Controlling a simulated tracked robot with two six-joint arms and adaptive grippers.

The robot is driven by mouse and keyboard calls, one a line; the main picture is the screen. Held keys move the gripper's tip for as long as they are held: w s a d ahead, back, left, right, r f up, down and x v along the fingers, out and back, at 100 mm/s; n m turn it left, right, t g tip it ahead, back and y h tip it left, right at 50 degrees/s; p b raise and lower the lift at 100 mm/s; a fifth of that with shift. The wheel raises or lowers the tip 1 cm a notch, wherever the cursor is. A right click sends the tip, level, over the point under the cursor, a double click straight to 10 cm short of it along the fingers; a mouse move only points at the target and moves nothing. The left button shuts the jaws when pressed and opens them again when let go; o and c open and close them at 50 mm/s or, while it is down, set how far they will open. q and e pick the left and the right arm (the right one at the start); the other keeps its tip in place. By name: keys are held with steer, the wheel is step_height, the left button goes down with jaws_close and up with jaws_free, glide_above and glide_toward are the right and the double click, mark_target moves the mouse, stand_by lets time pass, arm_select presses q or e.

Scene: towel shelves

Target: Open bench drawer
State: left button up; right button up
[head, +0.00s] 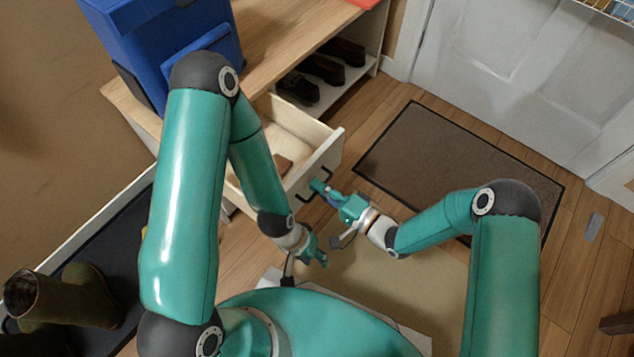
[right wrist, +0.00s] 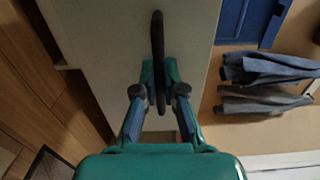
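The wooden bench (head: 268,62) has a drawer (head: 318,166) that stands pulled out, with its pale front facing my arms. A brown item (head: 283,163) lies inside, and my left arm hides part of the drawer. My right gripper (head: 324,188) is at the dark drawer handle (head: 327,173). In the right wrist view, the black handle (right wrist: 158,40) stands between the fingertips of my right gripper (right wrist: 158,72), which appear closed on it. My left gripper (head: 318,258) hangs below and in front of the drawer, apart from it; its finger opening is unclear.
A blue box (head: 165,40) stands on the bench. Dark shoes (head: 322,70) sit in the bench's open compartment. A brown doormat (head: 450,165) lies before the white door (head: 500,70). Boots (head: 75,295) stand on a dark tray at the lower left.

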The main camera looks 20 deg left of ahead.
steer(key=o, duration=0.5)
steer(key=shift+w+r, duration=0.15)
steer(key=shift+d, duration=0.1)
steer(key=v, duration=1.1)
steer(key=shift+d, duration=0.4)
